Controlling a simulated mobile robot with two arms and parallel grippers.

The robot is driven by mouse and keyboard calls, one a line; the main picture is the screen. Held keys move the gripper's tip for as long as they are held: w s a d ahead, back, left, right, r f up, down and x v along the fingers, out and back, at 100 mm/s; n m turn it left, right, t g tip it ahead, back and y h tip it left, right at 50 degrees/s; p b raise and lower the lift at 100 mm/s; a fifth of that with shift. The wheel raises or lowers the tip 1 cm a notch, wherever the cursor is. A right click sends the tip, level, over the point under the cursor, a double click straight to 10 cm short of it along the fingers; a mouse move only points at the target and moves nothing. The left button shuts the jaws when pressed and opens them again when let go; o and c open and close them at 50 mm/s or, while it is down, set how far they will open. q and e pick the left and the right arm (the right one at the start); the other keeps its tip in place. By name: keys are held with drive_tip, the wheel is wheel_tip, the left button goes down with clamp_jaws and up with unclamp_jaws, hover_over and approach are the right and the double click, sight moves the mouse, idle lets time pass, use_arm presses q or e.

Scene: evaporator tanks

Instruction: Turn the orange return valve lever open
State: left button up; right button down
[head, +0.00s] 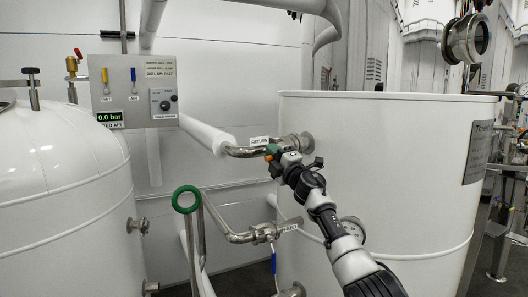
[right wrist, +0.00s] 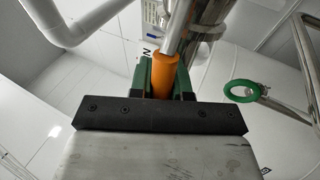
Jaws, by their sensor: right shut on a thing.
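The orange return valve lever (right wrist: 163,73) is between the green fingers of my right gripper (right wrist: 161,80) in the right wrist view, and the gripper is shut on it. In the head view my right gripper (head: 276,156) is at the return pipe (head: 243,151), just below the RETURN label (head: 259,140). Only a small orange bit of the lever (head: 267,157) shows there, beside the green fingers. The gripper and arm hide most of the valve body. My left gripper is not in view.
A green ring handle (head: 186,199) and a pipe with a blue lever (head: 274,262) are below left. A rounded white tank (head: 60,190) and control panel (head: 138,92) are at left.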

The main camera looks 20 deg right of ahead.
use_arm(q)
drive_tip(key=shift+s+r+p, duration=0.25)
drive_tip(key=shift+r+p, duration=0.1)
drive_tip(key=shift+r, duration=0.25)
use_arm(e)
drive_tip(key=shift+r+m, duration=0.4)
drive_tip(key=shift+m, duration=0.2)
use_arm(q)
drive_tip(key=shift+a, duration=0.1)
use_arm(e)
drive_tip(key=c, duration=1.1)
unclamp_jaws()
drive_tip(key=shift+f, duration=0.1)
drive_tip(key=shift+d, duration=0.1)
drive_tip(key=shift+s+d+f+h, duration=0.25)
drive_tip(key=shift+s+f+h, duration=0.15)
drive_tip(key=shift+s, duration=0.25)
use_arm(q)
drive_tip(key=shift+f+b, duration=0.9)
use_arm(e)
drive_tip(key=v, duration=0.9)
drive_tip(key=shift+s+a, duration=0.1)
drive_tip(key=shift+s, duration=0.05)
